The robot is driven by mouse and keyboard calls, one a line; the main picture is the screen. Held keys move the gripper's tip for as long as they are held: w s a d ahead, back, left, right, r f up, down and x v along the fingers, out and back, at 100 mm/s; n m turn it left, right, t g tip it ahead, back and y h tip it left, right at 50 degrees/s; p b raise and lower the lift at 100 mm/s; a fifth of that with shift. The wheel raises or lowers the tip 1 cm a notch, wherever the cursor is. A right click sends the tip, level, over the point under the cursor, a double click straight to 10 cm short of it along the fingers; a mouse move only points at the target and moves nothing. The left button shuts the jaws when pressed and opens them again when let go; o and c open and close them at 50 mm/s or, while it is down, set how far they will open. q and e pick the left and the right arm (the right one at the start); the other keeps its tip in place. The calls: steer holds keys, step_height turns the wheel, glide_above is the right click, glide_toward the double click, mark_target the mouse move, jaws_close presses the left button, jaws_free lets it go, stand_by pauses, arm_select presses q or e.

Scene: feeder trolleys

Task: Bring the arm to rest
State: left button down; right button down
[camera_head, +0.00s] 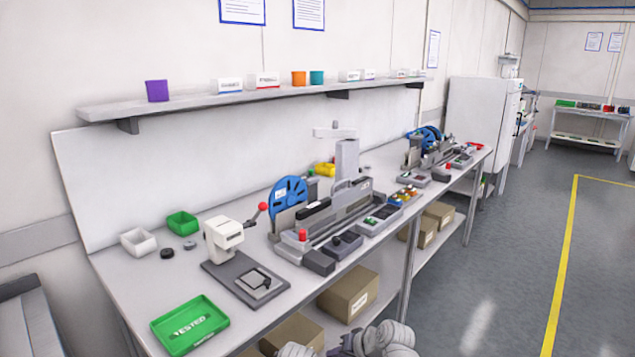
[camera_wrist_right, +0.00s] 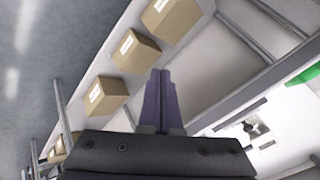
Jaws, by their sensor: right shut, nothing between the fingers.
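My right gripper (camera_wrist_right: 160,76) shows in the right wrist view with its two dark purple fingers together. It is shut and empty, with nothing between the fingertips. In that view it is in front of the workbench's lower shelf and cardboard boxes, and it does not appear to touch them. In the head view, grey links of my arm show at the bottom edge, right of the bench front, and the fingers cannot be made out there. My left gripper is not in view.
The workbench (camera_head: 105,268) carries a green TESTED tray (camera_head: 190,325), a white press (camera_head: 224,240), a blue reel (camera_head: 288,197) and feeder units. Cardboard boxes (camera_head: 348,295) stand on the lower shelf. The floor (camera_head: 500,250) on the right is clear, with a yellow line.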

steer(key=s+d+f+n+g+h, duration=0.1)
steer(key=s+d+f+g+h, duration=0.45)
steer(key=s+d, duration=0.55)
steer(key=s+a+r+n+h, duration=0.15)
steer(key=s+a+n, duration=0.3)
steer(key=a, duration=0.55)
step_height(320, 180, up, 14)
steer(key=p, duration=1.5)
steer(key=shift+s+d+r+m+p, duration=0.15)
steer(key=shift+d+r+m+p, duration=0.1)
steer(key=shift+m+p, duration=0.15)
